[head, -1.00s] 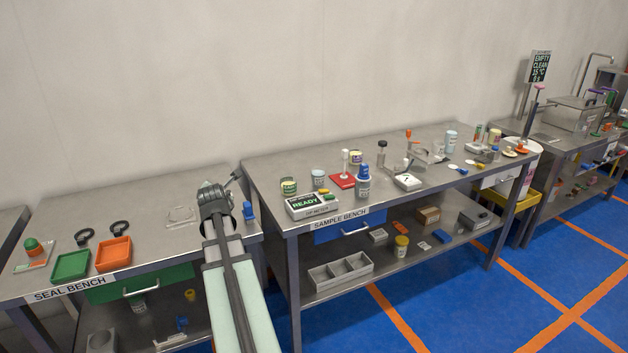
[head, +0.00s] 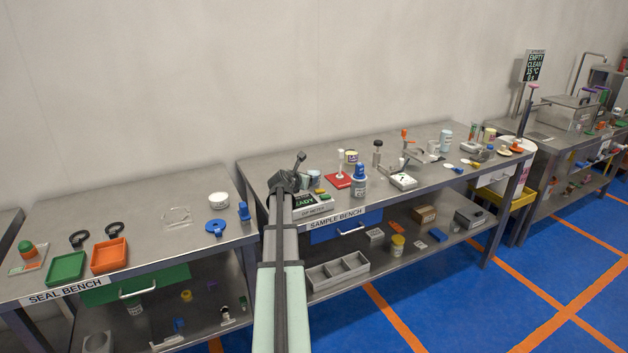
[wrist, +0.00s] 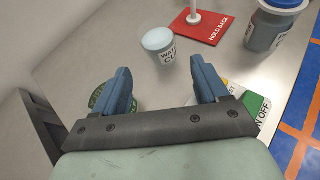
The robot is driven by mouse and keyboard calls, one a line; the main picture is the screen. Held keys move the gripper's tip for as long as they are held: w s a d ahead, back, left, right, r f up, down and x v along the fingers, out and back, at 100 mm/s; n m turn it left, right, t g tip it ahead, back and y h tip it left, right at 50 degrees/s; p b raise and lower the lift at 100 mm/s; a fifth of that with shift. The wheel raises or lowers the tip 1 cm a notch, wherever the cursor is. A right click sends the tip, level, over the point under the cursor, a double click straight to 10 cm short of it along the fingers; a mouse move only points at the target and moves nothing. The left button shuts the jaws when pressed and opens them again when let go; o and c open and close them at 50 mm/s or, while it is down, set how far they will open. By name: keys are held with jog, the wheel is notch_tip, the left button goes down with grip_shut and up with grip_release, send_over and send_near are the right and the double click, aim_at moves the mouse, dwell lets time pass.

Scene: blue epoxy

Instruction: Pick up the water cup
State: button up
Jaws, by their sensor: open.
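The water cup (wrist: 163,56) is a small white cup with a pale blue top and a "WATER CUP" label. In the wrist view it stands upright on the bench, just beyond my open fingertips and between their lines. In the head view the cup (head: 315,177) is partly hidden behind my gripper (head: 290,178). My gripper (wrist: 160,66) is open and empty in the wrist view, its two blue fingers pointing toward the cup and apart from it.
A green-topped container (wrist: 97,99) is partly hidden by my left finger. The pH meter (head: 312,207) is close on the right. A red "HOLD BACK" stand (wrist: 203,27) and a blue-lidded jar (wrist: 268,27) stand beyond. Bare bench lies left of the cup.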

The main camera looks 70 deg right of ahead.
jog(key=x, duration=0.4)
jog(key=shift+d+f, duration=0.15)
jog(key=shift+d, duration=0.25)
jog(key=shift+f+x, duration=0.1)
jog(key=shift+x, duration=1.45)
jog(key=shift+f+x, duration=0.15)
jog(key=shift+x, duration=1.4)
jog(key=shift+w+a, duration=0.15)
jog(key=shift+a, duration=0.05)
jog(key=c, duration=0.8)
jog(key=shift+r, duration=0.15)
